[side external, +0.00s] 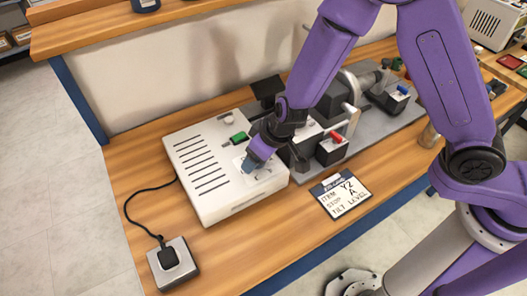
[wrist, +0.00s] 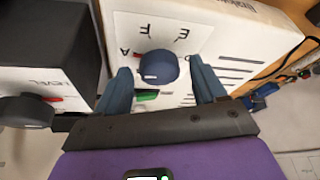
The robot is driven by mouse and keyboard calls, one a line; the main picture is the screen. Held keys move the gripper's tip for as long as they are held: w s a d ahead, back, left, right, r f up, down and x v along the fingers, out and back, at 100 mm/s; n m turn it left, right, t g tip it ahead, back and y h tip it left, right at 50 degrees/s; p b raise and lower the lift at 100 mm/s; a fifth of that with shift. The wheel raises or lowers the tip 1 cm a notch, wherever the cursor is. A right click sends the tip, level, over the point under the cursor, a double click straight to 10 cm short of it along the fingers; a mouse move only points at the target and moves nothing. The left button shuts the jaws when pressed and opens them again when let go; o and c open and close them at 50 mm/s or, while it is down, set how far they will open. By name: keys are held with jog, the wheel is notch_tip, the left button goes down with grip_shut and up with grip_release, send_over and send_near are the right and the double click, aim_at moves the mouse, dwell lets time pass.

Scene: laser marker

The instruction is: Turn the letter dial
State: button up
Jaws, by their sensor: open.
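The letter dial (wrist: 158,67) is a round dark blue knob on a white panel, with letters A, F and E printed around it in the wrist view. A small pale mark shows near its lower left edge. It sits on the white slotted box (side external: 205,185), and my gripper largely hides it in the side view. My gripper (side external: 257,158) is over the dial, pointing down. Its two blue fingers (wrist: 161,68) are open, one on each side of the knob, with gaps visible. A card (side external: 341,195) in front reads ITEM Y2, STOP A, TILT LEVEL.
A black-topped block with a second dark knob (wrist: 25,112), marked LEVEL, is close left in the wrist view.

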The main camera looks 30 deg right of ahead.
jog(key=shift+w+d+n+g+y, duration=0.1)
jog(key=shift+n+g+y, duration=0.3)
jog(key=shift+n, duration=1)
jog(key=shift+w+n+g+y, duration=0.1)
jog(key=shift+n+y, duration=0.5)
jog(key=shift+n, duration=0.8)
jog(key=shift+n, duration=0.3)
jog(key=n+g, duration=0.1)
jog(key=n, duration=0.1)
jog(key=n+g+y, duration=0.1)
jog(key=n, duration=0.2)
jog(key=shift+w+d+n, duration=0.1)
jog(key=shift+n, duration=0.2)
jog(key=v, duration=1.8)
jog(key=s+d+m+h, duration=0.1)
jog(key=s+d, duration=0.5)
jog(key=s, duration=0.4)
jog(key=s+d+m+g+h, duration=0.1)
jog(key=s+d+h, duration=0.1)
jog(key=s+d, duration=0.4)
jog(key=shift+s+r+m, duration=0.2)
jog(key=shift+s+m, duration=0.2)
jog(key=shift+s, duration=1.7)
